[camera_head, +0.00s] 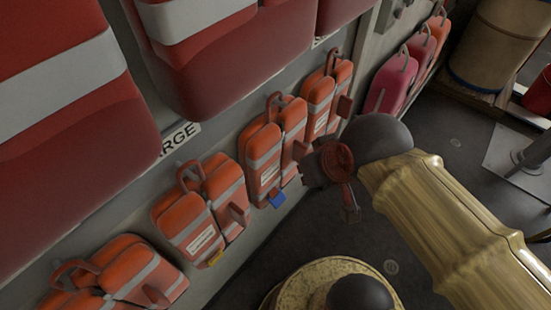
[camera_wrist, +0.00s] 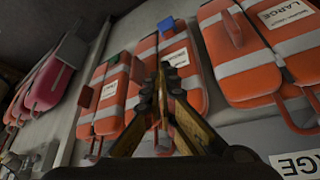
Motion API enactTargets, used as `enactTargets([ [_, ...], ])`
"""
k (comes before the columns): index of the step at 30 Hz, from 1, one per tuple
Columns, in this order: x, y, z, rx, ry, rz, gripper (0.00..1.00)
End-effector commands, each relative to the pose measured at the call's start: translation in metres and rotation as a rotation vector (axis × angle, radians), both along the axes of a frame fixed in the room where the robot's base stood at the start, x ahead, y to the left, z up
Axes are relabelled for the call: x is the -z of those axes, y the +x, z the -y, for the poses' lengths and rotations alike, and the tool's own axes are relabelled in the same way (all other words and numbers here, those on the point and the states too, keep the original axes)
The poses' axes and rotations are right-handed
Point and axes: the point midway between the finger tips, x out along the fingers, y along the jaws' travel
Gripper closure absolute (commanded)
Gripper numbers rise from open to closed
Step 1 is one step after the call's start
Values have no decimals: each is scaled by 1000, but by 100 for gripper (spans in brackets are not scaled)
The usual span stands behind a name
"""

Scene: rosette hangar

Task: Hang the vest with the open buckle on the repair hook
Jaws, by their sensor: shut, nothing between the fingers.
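Orange vests with grey bands hang in a row along the wall. One vest (camera_head: 264,160) carries a blue buckle piece (camera_head: 277,200); the blue piece also shows in the wrist view (camera_wrist: 172,27). A nearer vest (camera_head: 190,222) has a yellow piece (camera_head: 215,258) at its lower edge. A farther vest (camera_head: 318,105) in the wrist view (camera_wrist: 112,103) has a dark green piece (camera_wrist: 108,90). I cannot tell which buckle is open. My gripper (camera_wrist: 161,72) is shut and empty, in front of the blue-tagged vest. I cannot make out the repair hook.
Large red vests or packs (camera_head: 70,130) hang above, close to the camera. A "LARGE" label (camera_head: 180,137) is on the wall. Pink vests (camera_head: 390,83) hang farther along. A tan barrel (camera_head: 497,45) stands at the back right. Dark floor is open right of the row.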

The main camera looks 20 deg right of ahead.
Motion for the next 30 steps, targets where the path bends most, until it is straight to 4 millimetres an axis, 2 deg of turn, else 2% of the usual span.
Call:
enactTargets([
  [5,0,0,0,0,0,0,100],
  [14,0,0,1,2,0,0,84],
  [17,1,0,8,31,0,-2,78],
  [19,6,1,20,76,1,-22,74],
  [25,62,-2,75,284,37,-211,64],
  [30,116,-13,108,497,181,-397,64],
])
